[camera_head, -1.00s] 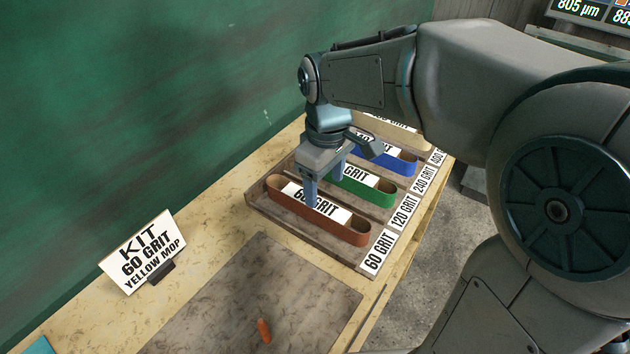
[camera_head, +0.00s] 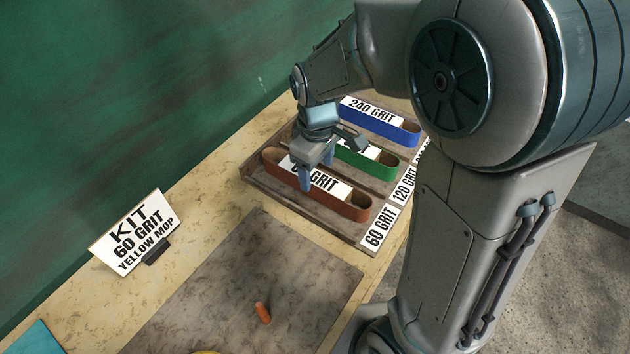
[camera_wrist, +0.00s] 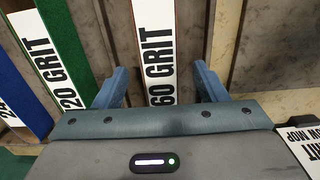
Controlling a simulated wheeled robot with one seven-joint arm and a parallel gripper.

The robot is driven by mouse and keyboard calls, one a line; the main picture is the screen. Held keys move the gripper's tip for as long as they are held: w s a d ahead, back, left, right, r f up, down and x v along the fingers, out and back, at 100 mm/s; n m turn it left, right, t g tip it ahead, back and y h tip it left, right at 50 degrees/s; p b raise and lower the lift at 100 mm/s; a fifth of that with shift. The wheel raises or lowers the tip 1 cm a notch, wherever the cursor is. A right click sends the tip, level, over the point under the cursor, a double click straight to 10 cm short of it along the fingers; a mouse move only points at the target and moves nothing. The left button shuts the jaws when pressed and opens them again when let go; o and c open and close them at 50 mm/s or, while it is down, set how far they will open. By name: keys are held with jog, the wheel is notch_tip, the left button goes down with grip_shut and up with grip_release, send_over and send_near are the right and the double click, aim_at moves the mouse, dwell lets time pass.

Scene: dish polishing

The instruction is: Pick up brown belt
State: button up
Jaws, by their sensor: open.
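The brown belt (camera_head: 346,206) lies as a long flattened loop in the nearest slot of a wooden rack (camera_head: 258,182). A white 60 GRIT label (camera_wrist: 157,45) runs along it and lies between my fingers in the wrist view. My gripper (camera_head: 317,170) is open and empty over the middle of the belt, pointing down. One finger is on the near side and the other on the far side. It also shows in the wrist view (camera_wrist: 161,82), with the fingers apart on either side of the label. I cannot tell how deep the fingertips reach.
A green belt (camera_head: 366,164) and a blue belt (camera_head: 385,127) lie in the farther slots. A kit sign (camera_head: 138,232) reading 60 GRIT, YELLOW MOP stands at left. A small orange piece (camera_head: 263,312) lies on the grey board (camera_head: 210,300). The green wall (camera_head: 120,90) rises behind.

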aim_at(314, 176)
jog(key=shift+w+a+f, duration=0.15)
jog(key=shift+f, duration=1)
jog(key=shift+w+a+f, duration=0.15)
jog(key=shift+f, duration=1)
jog(key=c, duration=1.2)
jog(key=shift+r, duration=0.15)
